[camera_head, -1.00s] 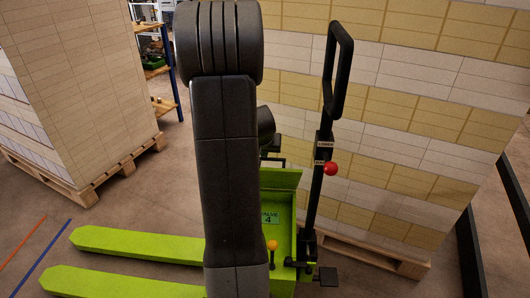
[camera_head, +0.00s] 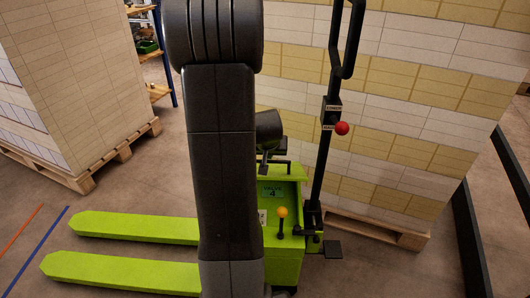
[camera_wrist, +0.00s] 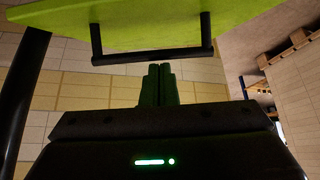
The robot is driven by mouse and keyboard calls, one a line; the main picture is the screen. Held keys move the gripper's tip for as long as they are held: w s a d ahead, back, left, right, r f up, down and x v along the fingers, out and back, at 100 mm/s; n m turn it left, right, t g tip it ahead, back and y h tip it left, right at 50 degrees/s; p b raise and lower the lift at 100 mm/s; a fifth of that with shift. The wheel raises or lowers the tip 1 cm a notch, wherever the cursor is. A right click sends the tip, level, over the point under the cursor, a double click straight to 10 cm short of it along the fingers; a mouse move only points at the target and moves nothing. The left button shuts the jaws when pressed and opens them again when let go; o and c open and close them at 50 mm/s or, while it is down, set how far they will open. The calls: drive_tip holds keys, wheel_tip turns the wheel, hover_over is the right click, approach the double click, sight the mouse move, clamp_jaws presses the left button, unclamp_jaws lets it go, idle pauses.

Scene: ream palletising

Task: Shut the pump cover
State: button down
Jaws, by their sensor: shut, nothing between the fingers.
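The pump cover (camera_head: 290,171) is a lime-green lid on the green pump housing (camera_head: 285,262) of a pallet truck. It appears raised at a tilt behind the "VALVE 4" label (camera_head: 272,191). Its black bar handle (camera_head: 276,165) shows near its upper edge. In the wrist view the cover (camera_wrist: 140,25) fills the top, with the handle (camera_wrist: 150,55) hanging across it. My gripper (camera_wrist: 158,70) is shut and empty, its fingertips close to the handle's middle. I cannot tell whether they touch. In the head view my arm hides the fingers and part of the housing.
A black tiller (camera_head: 322,150) with a red knob (camera_head: 342,128) rises right of the cover. A yellow-tipped lever (camera_head: 282,212) stands in front. Green forks (camera_head: 130,228) extend left. Stacked reams (camera_head: 410,110) stand close behind. Floor is clear at the front left.

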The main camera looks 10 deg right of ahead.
idle(0.3)
drive_tip(key=p+v, duration=0.3)
drive_tip(key=v, duration=1.1)
drive_tip(key=w+d+r+g+p, duration=0.1)
drive_tip(key=w+d+r+p, duration=0.1)
drive_tip(key=w+p, duration=0.2)
drive_tip(key=shift+g, duration=0.3)
drive_tip(key=x, duration=0.4)
drive_tip(key=s+b+x, duration=0.1)
drive_tip(key=x, duration=0.7)
drive_tip(key=shift+s+a+f+b, duration=0.15)
drive_tip(key=shift+a+f+b, duration=0.2)
drive_tip(key=shift+f, duration=0.3)
drive_tip(key=shift+s+f, duration=0.25)
drive_tip(key=shift+f, duration=0.4)
